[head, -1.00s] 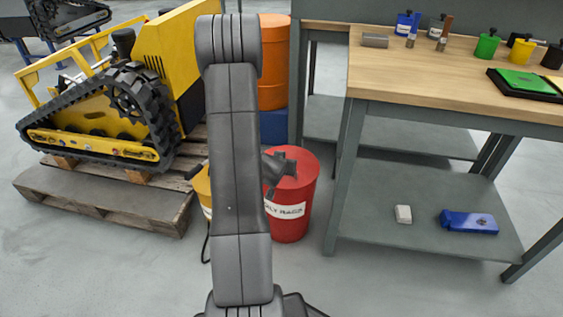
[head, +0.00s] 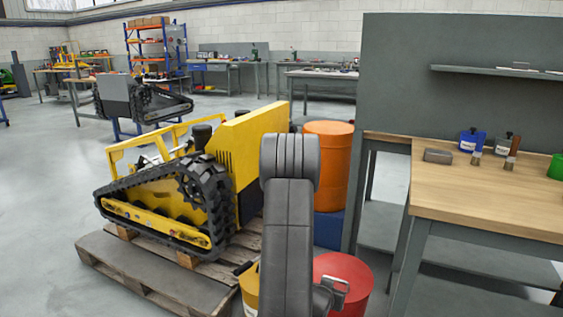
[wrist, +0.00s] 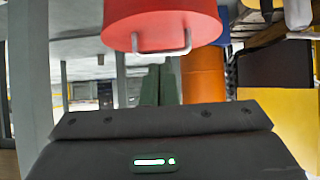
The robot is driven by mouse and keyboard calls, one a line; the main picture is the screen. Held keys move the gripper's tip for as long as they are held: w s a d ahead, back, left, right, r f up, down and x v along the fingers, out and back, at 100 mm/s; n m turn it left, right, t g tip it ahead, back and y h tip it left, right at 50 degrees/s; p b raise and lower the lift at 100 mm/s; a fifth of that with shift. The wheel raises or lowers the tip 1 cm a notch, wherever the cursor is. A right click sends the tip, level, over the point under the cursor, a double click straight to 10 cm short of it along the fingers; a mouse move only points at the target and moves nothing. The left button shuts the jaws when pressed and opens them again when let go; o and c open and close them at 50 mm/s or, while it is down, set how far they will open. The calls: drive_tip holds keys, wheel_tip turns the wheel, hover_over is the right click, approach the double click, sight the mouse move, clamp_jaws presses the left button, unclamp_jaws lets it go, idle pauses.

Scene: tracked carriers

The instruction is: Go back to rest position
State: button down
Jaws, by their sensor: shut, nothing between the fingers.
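My gripper (wrist: 160,68) shows in the wrist view with its fingers together and nothing between them. Its dark body with a green-lit indicator fills the bottom of that view. In the head view my grey arm (head: 287,235) stands upright in the middle. Its far end is mostly hidden behind the arm, low down by the red bin (head: 347,272). The red bin also shows in the wrist view (wrist: 165,20), upside down, with its metal lid handle toward the gripper. I cannot tell the exact gap between them.
A yellow tracked carrier (head: 245,145) sits on a wooden pallet (head: 165,268) at left. An orange drum (head: 330,160) stands behind the arm. A wooden-topped workbench (head: 480,205) with small bottles and a grey block is at right. Open floor (head: 50,200) lies at far left.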

drive_tip(key=w+d, duration=0.1)
drive_tip(key=w, duration=0.1)
drive_tip(key=w+d+b, duration=0.1)
drive_tip(key=w, duration=0.2)
drive_tip(key=w+d, duration=0.1)
drive_tip(key=w, duration=0.2)
drive_tip(key=shift+d+f, duration=0.15)
drive_tip(key=shift+d, duration=0.25)
drive_tip(key=shift+s+f+b, duration=0.1)
drive_tip(key=shift+f+b, duration=0.3)
drive_tip(key=shift+f, duration=0.05)
